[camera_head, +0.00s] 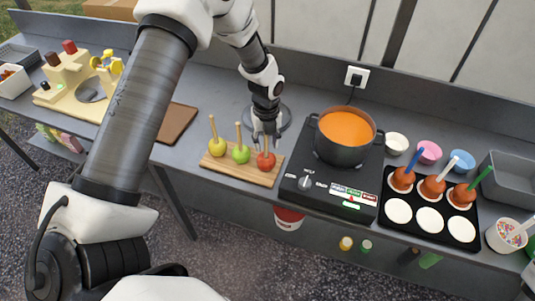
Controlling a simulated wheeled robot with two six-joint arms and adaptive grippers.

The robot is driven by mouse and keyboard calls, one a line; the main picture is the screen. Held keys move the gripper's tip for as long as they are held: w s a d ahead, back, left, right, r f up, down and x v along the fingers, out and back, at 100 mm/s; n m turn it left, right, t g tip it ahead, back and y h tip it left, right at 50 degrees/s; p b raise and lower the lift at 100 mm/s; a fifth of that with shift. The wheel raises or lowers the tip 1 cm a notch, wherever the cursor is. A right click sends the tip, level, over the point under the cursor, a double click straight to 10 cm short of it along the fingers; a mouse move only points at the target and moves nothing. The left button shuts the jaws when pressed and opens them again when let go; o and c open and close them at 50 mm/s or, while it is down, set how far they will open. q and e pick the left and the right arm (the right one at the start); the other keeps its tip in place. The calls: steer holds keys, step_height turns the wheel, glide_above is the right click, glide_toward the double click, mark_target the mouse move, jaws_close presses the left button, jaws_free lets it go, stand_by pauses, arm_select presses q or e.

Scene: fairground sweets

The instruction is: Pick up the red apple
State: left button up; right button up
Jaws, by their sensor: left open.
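The red apple (266,162) stands on a stick at the right end of a wooden board (232,173). A green apple (240,154) and a yellow apple (217,147) stand to its left on the same board, each with a stick. My left gripper (266,143) points down right at the red apple, open, with its fingers around or just over the apple's stick. I cannot tell whether the fingers touch it. My right gripper is not in view.
A pot of orange caramel (346,129) sits on a black hot plate (327,197) close to the right of the board. A black tray (457,230) with several coated apples lies further right. A brown board (176,123) lies to the left.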

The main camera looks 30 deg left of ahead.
arm_select(q)
step_height(320, 180, down, 2)
steer(key=shift+w, duration=0.1)
steer(key=shift+a+f, duration=0.15)
steer(key=shift+a, duration=0.05)
steer(key=shift+d, duration=0.15)
jaws_close()
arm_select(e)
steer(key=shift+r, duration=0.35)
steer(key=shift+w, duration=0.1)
arm_select(q)
steer(key=shift+r, duration=0.2)
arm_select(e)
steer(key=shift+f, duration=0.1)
